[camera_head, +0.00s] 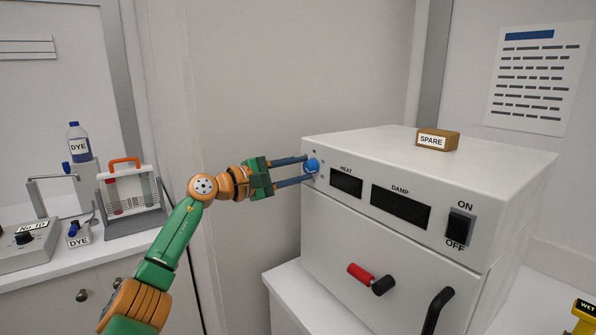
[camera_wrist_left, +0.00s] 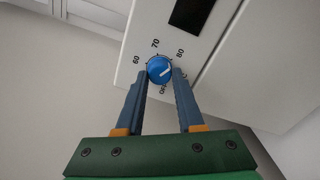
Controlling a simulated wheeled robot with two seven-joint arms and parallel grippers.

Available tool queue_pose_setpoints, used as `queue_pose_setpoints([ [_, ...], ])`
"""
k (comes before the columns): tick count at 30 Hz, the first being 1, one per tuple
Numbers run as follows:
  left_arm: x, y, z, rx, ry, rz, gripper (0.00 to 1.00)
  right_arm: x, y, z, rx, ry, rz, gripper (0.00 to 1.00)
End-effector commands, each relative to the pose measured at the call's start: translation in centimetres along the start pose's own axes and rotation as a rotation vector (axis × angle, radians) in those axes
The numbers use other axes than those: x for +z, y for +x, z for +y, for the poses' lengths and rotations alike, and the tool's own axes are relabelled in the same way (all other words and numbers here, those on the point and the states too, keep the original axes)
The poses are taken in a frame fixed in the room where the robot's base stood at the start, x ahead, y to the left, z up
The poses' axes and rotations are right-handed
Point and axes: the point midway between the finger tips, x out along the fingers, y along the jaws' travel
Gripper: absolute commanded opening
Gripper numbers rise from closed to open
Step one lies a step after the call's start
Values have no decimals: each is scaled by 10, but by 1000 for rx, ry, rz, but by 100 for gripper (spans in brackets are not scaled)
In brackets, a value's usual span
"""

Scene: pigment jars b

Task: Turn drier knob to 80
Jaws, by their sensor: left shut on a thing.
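The drier (camera_head: 425,228) is a white box with a front panel on the right of the head view. Its blue knob (camera_head: 312,166) is at the panel's upper left corner. In the left wrist view the knob (camera_wrist_left: 160,69) has 60, 70, 80 and OFF printed around it. A pale line on its face slants toward the upper right, on the 80 side; its exact reading is too small to tell. My left gripper (camera_head: 306,168) is shut on the knob, with one blue finger on each side. The right gripper is not in view.
Dark HEAT (camera_head: 346,183) and DAMP (camera_head: 400,208) windows and an ON/OFF switch (camera_head: 460,225) are right of the knob. A SPARE block (camera_head: 437,139) lies on top. Dye bottles and a rack (camera_head: 130,195) stand on the left counter.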

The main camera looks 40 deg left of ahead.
Motion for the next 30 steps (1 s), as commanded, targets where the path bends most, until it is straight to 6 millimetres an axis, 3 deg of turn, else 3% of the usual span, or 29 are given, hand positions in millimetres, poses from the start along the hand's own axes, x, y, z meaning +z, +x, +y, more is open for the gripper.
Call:
queue_pose_setpoints([
  [15, 1, 0, 3, 7, 19, -1, 0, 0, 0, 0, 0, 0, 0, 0],
  [16, 1, 0, 3, 7, 19, -1, 39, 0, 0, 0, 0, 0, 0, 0],
  [19, 0, 0, 2, 5, 19, 0, 66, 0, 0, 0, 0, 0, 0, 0],
  [27, 0, -1, 1, 2, 18, 0, 67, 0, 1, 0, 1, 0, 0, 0],
  [30, -3, -11, -3, 3, 21, 1, 67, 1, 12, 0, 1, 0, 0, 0],
])
